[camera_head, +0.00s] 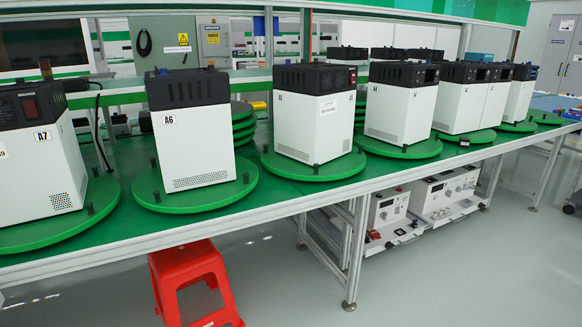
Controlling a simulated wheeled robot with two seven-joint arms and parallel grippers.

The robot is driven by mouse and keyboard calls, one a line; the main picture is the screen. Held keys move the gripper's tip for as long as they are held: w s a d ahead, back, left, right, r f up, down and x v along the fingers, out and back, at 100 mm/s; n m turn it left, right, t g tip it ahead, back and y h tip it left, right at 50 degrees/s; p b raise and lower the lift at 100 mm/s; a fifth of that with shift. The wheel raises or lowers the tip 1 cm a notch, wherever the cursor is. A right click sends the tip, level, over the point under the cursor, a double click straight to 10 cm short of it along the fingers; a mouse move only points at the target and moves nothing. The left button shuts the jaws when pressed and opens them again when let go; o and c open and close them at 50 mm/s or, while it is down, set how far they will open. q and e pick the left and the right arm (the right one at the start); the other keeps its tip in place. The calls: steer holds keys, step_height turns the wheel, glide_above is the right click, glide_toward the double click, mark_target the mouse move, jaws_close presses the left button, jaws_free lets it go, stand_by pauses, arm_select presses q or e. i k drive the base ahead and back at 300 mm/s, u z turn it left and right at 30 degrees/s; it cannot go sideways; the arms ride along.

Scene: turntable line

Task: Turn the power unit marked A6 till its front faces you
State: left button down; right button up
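The power unit marked A6 (194,145) is a white box with a black top, standing upright on a round green turntable (195,203) left of the middle. Its A6 label is at the upper left of a plain white side, with a perforated vent along the bottom. No switch or display shows on the sides of A6 that I see; its other sides are hidden. Small dark pegs stand on the turntable around the unit. Neither of my grippers is in view, and nothing touches the unit.
The unit marked A7 (40,160), with a red switch, stands on a turntable at the left. Another unit (316,125) stands close on the right, with more along the bench. Stacked green discs (241,122) are behind A6. A red stool (190,276) stands below the bench edge.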

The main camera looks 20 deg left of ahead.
mark_target(148, 189)
steer(key=u, duration=0.45)
steer(key=i, duration=0.85)
steer(key=u, duration=0.75)
